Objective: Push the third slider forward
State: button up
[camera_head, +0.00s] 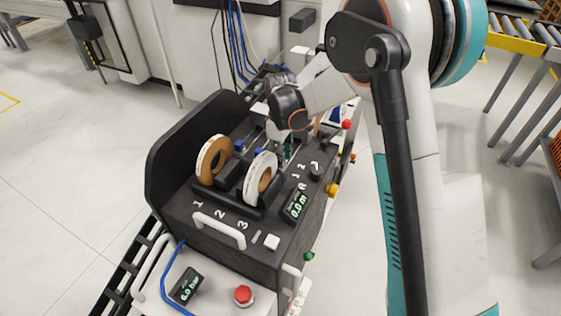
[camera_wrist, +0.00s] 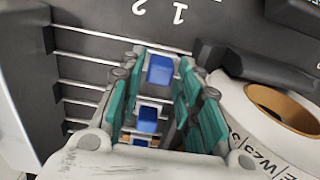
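Several blue sliders sit on thin metal rods across the dark machine top. In the head view my gripper (camera_head: 286,152) is low over the machine, behind the white roll. I cannot tell which slider is the third.
A brown-and-white roll (camera_head: 206,166) and a white roll (camera_head: 252,186) stand upright on the machine; the white one (camera_wrist: 255,110) is close right of my gripper. A dark side guard (camera_head: 170,150), a white handle (camera_head: 220,228) and a red button (camera_head: 243,295) are nearby.

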jog(key=shift+f, duration=0.85)
jog(key=shift+c, duration=0.3)
grip_shut()
send_over(292, 150)
jog(key=shift+r, duration=0.1)
jog(key=shift+o, duration=0.3)
grip_release()
notch_tip(292, 150, up, 12)
